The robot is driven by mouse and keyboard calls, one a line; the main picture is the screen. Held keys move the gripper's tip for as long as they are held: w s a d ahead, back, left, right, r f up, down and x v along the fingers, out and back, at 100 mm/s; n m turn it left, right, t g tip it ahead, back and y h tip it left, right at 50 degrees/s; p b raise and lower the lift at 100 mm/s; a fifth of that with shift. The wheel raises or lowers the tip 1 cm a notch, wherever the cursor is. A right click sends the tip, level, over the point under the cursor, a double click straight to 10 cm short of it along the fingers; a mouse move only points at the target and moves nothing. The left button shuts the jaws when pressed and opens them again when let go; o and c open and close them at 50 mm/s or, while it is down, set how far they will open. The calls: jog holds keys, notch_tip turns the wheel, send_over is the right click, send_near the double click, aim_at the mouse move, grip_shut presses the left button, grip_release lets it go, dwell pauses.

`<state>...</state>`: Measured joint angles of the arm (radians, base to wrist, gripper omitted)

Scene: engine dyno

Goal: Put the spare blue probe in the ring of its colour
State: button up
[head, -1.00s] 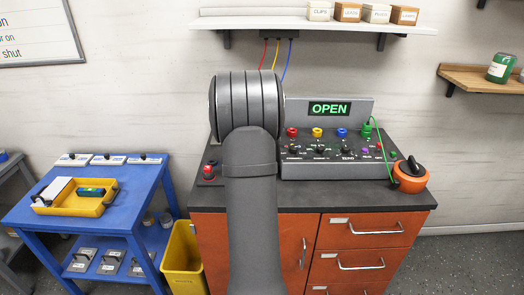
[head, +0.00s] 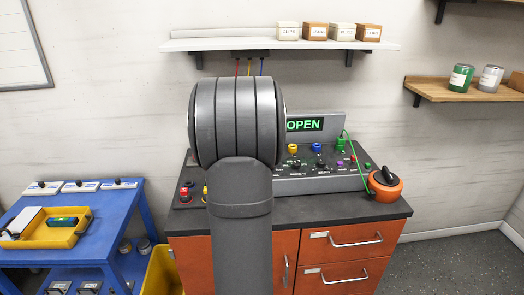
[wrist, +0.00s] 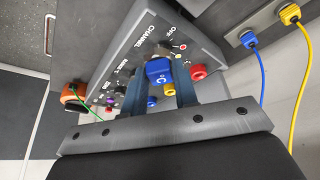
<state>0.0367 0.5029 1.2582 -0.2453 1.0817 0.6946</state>
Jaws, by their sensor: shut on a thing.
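In the wrist view my gripper (wrist: 159,84) is shut on a blue probe (wrist: 157,66), a squarish blue piece with a pale mark, held between the two fingers. The probe's lower end is hidden. Beyond it, on the grey console (wrist: 121,57), are a red ring (wrist: 198,72), a yellow ring (wrist: 169,91) and a blue ring (wrist: 151,102), partly hidden by the fingers. In the head view the blue ring (head: 316,147) shows right of the yellow ring (head: 293,148). My arm hides the gripper there.
A green probe (head: 340,145) with a green cable stands at the console's right, near an orange round container (head: 385,185). Blue (wrist: 248,38) and yellow (wrist: 290,13) cable plugs sit in a block by the wall. A shelf (head: 220,45) with small boxes hangs above.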

jog(key=w+a+f+n+y, duration=0.2)
jog(key=a+n, duration=0.4)
jog(key=a, duration=0.7)
jog(key=w+a+f+n+y, duration=0.2)
jog(key=w+a+f+n, duration=0.3)
jog(key=a, duration=0.8)
jog(key=shift+n+t+y, duration=0.3)
jog(key=shift+n+t, duration=0.1)
jog(key=shift+n, duration=0.1)
jog(key=shift+w+f, duration=0.1)
jog(key=shift+f, duration=0.15)
jog(key=shift+f, duration=0.35)
jog(key=shift+f, duration=0.1)
jog(key=shift+f, duration=1.75)
jog(key=shift+f, duration=1)
